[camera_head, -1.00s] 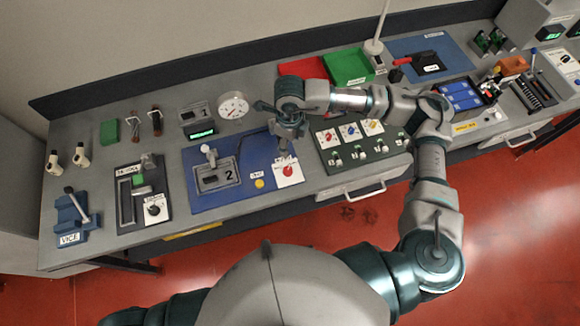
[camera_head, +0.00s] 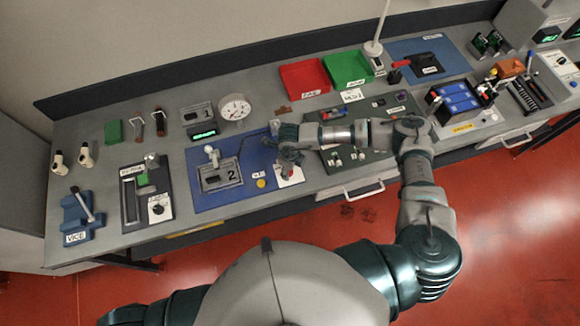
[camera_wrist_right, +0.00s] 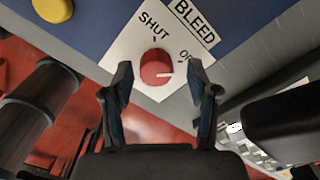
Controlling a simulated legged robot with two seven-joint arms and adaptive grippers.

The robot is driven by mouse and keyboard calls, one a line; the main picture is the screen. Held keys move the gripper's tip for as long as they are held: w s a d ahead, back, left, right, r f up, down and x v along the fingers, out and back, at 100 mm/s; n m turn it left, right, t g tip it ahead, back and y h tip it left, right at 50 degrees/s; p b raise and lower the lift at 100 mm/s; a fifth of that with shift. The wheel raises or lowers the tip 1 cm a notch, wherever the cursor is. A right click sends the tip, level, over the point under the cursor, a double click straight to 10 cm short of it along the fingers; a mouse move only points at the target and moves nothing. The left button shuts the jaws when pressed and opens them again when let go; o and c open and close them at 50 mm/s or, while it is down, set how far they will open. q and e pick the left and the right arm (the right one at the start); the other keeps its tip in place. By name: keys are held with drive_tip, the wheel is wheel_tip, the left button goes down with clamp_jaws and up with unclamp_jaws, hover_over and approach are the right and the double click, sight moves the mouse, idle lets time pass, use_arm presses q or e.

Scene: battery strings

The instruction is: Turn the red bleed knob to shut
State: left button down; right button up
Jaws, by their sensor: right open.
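The red bleed knob (camera_wrist_right: 155,64) sits on a white plate (camera_wrist_right: 124,46) with the labels BLEED, SHUT and a partly hidden one starting with O. Its white pointer line points right in the right wrist view, toward the O label and away from SHUT. My right gripper (camera_wrist_right: 160,80) is open, with one finger on each side of the knob; I cannot tell whether they touch it. In the head view my right gripper (camera_head: 288,160) is over the white plate (camera_head: 290,178) and largely hides the knob. My left gripper is out of view.
The plate is on a blue panel (camera_head: 215,201) with a yellow button (camera_head: 261,183) and a grey unit marked 2 (camera_head: 221,178). A dial gauge (camera_head: 235,108) stands behind. A dark panel (camera_head: 355,155) with small switches lies to the right, partly under my right arm.

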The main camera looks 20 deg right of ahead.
drive_tip(key=shift+a, duration=0.35)
drive_tip(key=c, duration=0.7)
clamp_jaws()
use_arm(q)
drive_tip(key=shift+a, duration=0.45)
use_arm(e)
drive_tip(key=shift+d+f, duration=0.1)
drive_tip(key=shift+d, duration=0.05)
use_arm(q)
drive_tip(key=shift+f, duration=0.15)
